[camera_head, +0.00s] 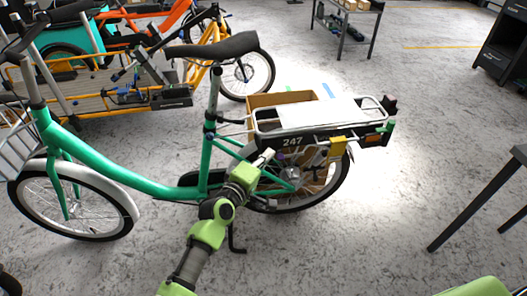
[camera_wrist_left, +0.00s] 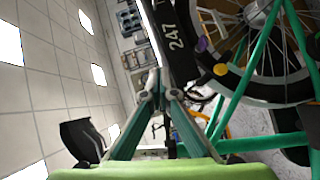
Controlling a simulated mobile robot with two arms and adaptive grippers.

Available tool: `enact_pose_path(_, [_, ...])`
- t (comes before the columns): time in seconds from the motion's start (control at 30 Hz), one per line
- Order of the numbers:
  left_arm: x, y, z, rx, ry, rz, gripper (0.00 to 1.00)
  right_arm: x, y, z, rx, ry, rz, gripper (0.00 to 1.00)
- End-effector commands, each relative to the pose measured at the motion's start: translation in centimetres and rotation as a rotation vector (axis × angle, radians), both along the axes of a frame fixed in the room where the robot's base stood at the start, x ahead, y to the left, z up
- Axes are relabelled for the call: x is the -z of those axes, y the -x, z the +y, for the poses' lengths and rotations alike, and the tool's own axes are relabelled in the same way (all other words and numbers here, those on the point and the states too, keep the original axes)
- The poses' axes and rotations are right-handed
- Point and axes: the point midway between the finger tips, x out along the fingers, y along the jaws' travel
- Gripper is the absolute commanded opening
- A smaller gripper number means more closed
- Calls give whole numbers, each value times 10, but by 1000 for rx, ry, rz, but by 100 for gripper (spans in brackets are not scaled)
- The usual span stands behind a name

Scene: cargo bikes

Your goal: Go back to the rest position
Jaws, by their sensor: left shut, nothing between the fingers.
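My left gripper (camera_head: 267,156) is in the middle of the head view, at the end of my green arm, in front of the rear wheel of a green bike (camera_head: 140,182). Its fingers also show in the left wrist view (camera_wrist_left: 160,88), tips together and nothing between them. The bike's black rear carrier marked 247 (camera_head: 292,141) is just above and right of the gripper; the label also shows in the left wrist view (camera_wrist_left: 176,38). I cannot tell whether gripper and bike touch. My right gripper is not in view.
The bike carries a flat white item (camera_head: 318,114) on its rack, with a cardboard box (camera_head: 268,100) behind. Orange cargo bikes (camera_head: 185,75) stand at the back left. A dark table (camera_head: 490,200) is at the right edge.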

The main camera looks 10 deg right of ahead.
Motion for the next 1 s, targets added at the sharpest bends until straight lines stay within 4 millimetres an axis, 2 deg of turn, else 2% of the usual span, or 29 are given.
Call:
enact_pose_path(0.63, [3,2,-1,-4,-1,1,0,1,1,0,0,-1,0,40])
enact_pose_path(0.73, [5,4,0,-1,-6,1,0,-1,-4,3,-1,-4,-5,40])
enact_pose_path(0.87, [18,22,11,26,-74,0,0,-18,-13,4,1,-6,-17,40])
enact_pose_path(0.97, [39,52,32,70,-195,-4,0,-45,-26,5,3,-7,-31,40])
enact_pose_path(1.0, [49,67,45,91,-260,-5,0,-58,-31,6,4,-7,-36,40])
